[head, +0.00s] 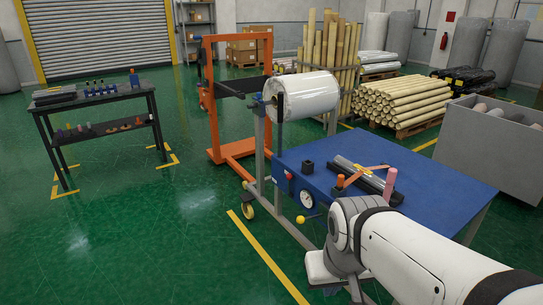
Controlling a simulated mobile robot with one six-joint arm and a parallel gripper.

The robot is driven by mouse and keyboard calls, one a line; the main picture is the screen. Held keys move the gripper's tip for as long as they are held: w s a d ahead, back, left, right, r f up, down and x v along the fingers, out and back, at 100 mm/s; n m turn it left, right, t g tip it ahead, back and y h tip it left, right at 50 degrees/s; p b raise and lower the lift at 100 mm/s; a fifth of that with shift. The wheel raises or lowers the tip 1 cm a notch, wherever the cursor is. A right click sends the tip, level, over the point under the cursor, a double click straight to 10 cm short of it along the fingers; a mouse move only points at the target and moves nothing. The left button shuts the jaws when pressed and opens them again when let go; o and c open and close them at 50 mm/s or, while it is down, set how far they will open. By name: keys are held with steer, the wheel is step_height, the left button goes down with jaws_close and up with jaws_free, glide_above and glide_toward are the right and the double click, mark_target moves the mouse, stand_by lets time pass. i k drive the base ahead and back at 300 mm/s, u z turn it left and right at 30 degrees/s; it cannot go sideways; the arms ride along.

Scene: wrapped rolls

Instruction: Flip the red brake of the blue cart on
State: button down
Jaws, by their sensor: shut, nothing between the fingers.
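A blue-topped bench (440,185) on a grey frame with a yellow caster (247,210) is the only blue cart-like thing in the head view. A small red part (291,176) sits on its near left edge; I cannot tell whether it is the brake or how it is set. My white arm (400,250) comes in from the bottom right, in front of the bench's near side. My gripper's fingers do not show. The arm hides the bench's lower near right side and any casters there.
A white wrapped roll (308,93) hangs at the bench's far left end. A round dial (307,199) and a yellow knob (301,219) project from its near side. An orange lift frame (235,150) stands behind.

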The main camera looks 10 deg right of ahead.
mark_target(290, 176)
steer(key=z, duration=0.05)
steer(key=i, duration=2.15)
steer(key=z, duration=0.2)
